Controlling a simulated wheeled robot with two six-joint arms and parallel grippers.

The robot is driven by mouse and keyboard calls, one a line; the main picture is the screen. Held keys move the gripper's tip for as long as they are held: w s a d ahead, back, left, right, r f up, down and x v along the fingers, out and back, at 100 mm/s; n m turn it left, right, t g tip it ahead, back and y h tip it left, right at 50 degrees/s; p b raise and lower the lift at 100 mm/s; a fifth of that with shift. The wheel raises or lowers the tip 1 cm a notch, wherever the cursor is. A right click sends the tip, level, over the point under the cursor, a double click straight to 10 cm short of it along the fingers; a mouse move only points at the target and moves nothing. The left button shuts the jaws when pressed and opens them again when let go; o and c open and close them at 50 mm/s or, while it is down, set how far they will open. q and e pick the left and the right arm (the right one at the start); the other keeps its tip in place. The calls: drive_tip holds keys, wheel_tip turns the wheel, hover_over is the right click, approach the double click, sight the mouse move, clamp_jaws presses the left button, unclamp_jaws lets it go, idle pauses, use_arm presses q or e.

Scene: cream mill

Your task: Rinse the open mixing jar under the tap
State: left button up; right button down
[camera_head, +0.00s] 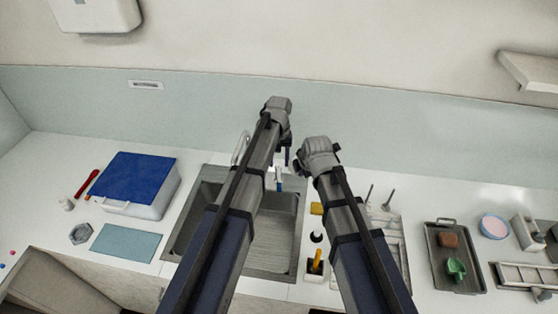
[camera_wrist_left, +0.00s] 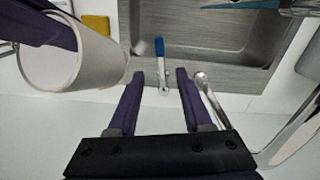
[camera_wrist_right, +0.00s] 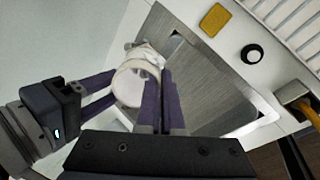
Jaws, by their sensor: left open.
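The white mixing jar (camera_wrist_left: 72,52) shows at the upper left of the left wrist view, lying tilted with a round end towards the camera. In the right wrist view the jar (camera_wrist_right: 128,86) is at the tips of my right gripper (camera_wrist_right: 162,80), whose fingers are close together on its wall. My left gripper (camera_wrist_left: 160,76) is open, its fingers on either side of the tap's blue-handled lever (camera_wrist_left: 160,48). The metal tap spout (camera_wrist_left: 203,84) is beside its right finger. The sink (camera_head: 275,240) lies below. In the head view my arms hide the jar. No water stream can be made out.
A blue-lidded box (camera_head: 140,180) and a light blue mat (camera_head: 123,243) are left of the sink. A yellow sponge (camera_head: 317,208) and a rack (camera_head: 392,225) are to its right. A dark tray (camera_head: 440,283) stands farther right. The wall is close behind the tap.

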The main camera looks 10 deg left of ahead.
use_arm(q)
drive_tip(key=shift+r, duration=0.1)
use_arm(e)
drive_tip(key=shift+r, duration=0.1)
drive_tip(key=shift+d, duration=0.2)
use_arm(q)
drive_tip(key=s+d+f+m+b, duration=0.2)
drive_tip(key=s+f+b, duration=0.2)
drive_tip(key=s, duration=0.4)
drive_tip(key=s+d+f+m+b, duration=0.2)
drive_tip(key=s+f+b, duration=0.3)
drive_tip(key=s, duration=0.4)
drive_tip(key=s+d+f+m+y+b, duration=0.1)
drive_tip(key=s+f+b, duration=0.3)
drive_tip(key=s, duration=0.5)
drive_tip(key=shift+s+d+f+m+b, duration=0.2)
drive_tip(key=shift+d+f+m+b, duration=0.15)
drive_tip(key=shift+d+m+b, duration=0.15)
use_arm(e)
drive_tip(key=s+d+f, duration=0.2)
drive_tip(key=d+f, duration=0.2)
drive_tip(key=d, duration=0.5)
drive_tip(key=s+d+f, duration=0.2)
drive_tip(key=d+f, duration=0.3)
drive_tip(key=d, duration=0.5)
drive_tip(key=s+d+f, duration=0.2)
drive_tip(key=d+f, duration=0.3)
drive_tip(key=d, duration=0.5)
drive_tip(key=shift+s, duration=0.15)
